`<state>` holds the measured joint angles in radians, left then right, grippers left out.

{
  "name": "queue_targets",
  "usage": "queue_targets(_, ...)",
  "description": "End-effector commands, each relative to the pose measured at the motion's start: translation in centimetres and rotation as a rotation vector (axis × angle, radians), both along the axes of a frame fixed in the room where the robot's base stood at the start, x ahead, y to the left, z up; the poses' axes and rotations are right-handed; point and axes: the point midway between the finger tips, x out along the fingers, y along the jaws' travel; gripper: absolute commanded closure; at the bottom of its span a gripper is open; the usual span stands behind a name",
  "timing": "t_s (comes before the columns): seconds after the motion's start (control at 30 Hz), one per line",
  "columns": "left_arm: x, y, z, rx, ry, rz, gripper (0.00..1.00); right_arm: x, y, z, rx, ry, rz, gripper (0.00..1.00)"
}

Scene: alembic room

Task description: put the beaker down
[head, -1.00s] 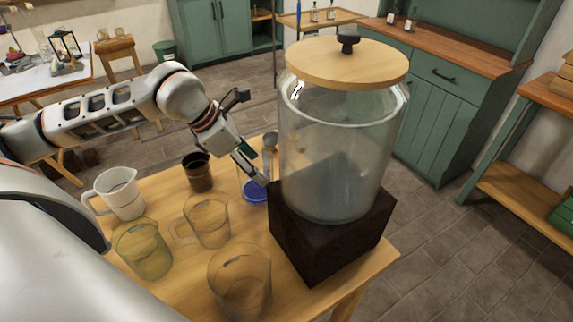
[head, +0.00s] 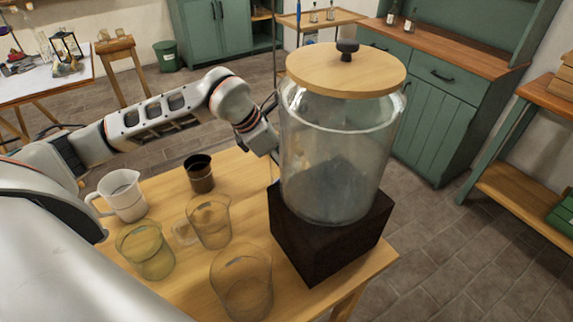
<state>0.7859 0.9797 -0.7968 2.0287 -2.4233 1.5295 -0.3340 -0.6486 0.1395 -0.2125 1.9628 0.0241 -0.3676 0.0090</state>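My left gripper (head: 264,143) is at the left edge of a large glass jar (head: 335,160). Its fingers are hidden behind the jar, so I cannot see what they hold. The beaker with blue contents, seen earlier at the gripper, is not visible now. Other vessels stand upright on the wooden table (head: 235,170): a clear glass one with a handle (head: 209,225), a yellow-green beaker (head: 146,252) and a clear amber-tinted beaker (head: 243,285). My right gripper is not in view.
The jar has a wooden lid (head: 346,68) and stands on a dark block (head: 325,245) at the table's right side. A white jug (head: 123,196) and a dark brown cup (head: 199,174) stand at the left. The table between cup and block is bare.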

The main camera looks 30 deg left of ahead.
Motion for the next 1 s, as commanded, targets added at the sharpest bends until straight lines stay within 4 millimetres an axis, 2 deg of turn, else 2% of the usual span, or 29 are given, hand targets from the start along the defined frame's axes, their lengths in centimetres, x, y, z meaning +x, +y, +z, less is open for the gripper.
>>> queue_targets(0.17, 0.0, 0.0, -1.1, 0.0, 0.0, 0.0, 0.82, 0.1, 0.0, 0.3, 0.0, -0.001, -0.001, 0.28)
queue_targets(0.57, 0.0, 0.0, -1.5, 0.001, -0.001, 0.0, 0.82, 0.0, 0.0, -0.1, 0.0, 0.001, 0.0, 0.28)
queue_targets(0.6, 0.0, 0.0, -1.6, 0.001, 0.001, 0.0, 0.39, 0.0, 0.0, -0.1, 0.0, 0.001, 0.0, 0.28)
queue_targets(0.67, 0.0, 0.0, -1.5, 0.001, 0.001, 0.0, 0.24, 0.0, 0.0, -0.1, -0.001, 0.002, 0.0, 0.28)
queue_targets(1.0, 0.0, 0.0, -1.4, 0.001, 0.001, 0.0, 0.24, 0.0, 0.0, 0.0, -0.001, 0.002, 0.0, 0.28)
